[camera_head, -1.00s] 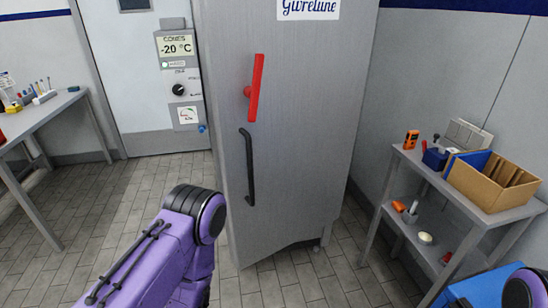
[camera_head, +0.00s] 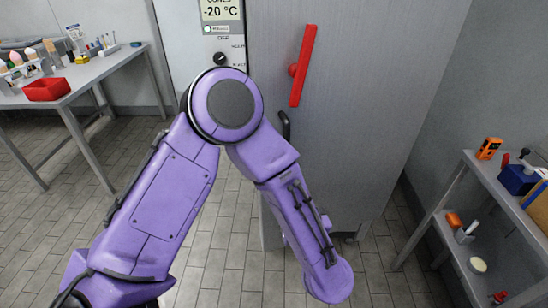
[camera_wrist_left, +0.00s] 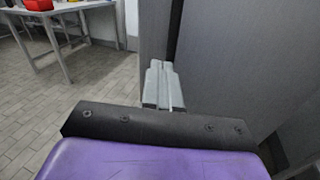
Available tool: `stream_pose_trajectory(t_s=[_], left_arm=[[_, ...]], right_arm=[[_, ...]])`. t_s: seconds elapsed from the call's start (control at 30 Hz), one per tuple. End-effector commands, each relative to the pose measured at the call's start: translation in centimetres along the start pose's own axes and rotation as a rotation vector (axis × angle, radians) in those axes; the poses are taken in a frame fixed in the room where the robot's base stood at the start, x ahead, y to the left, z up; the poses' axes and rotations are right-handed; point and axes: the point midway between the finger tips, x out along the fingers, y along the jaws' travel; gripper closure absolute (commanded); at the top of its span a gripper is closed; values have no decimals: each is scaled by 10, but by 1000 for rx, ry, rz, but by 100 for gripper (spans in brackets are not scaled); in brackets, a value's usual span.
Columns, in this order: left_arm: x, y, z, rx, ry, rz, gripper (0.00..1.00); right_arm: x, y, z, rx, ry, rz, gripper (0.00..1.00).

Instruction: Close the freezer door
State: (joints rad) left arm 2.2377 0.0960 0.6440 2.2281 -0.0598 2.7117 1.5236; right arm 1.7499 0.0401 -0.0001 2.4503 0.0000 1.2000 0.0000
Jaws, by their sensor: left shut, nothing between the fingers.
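The freezer door (camera_head: 375,110) is a tall grey panel with a red lever (camera_head: 302,66) and a black handle (camera_head: 285,126). My left arm crosses in front of it and covers most of the handle. My left gripper is hidden in the head view. In the left wrist view my left gripper (camera_wrist_left: 163,84) is shut and empty. Its fingers point at a dark vertical gap (camera_wrist_left: 173,30) between two grey upright panels. I cannot tell whether the fingertips touch either panel. My right gripper is out of view.
A shelf unit with an orange device (camera_head: 489,148) stands at the right. The tiled floor (camera_head: 60,225) at the left is open.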

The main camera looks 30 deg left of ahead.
Motion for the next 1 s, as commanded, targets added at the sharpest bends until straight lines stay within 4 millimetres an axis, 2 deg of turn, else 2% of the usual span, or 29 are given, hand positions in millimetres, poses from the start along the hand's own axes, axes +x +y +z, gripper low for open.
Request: stream_pose_trajectory(t_s=[0.07,0.17,0.5,0.7,0.83,1.0], left_arm=[[0,3,8,-96,1,33,100],[11,5,10,-116,2,45,100],[84,9,10,-107,4,45,100],[120,11,10,-105,2,44,100],[134,10,8,-106,1,41,100],[138,10,6,-105,0,39,100]], right_arm=[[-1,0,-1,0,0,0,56],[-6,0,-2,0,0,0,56],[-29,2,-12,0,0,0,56],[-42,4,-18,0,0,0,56],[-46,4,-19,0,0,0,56],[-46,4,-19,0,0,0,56]])
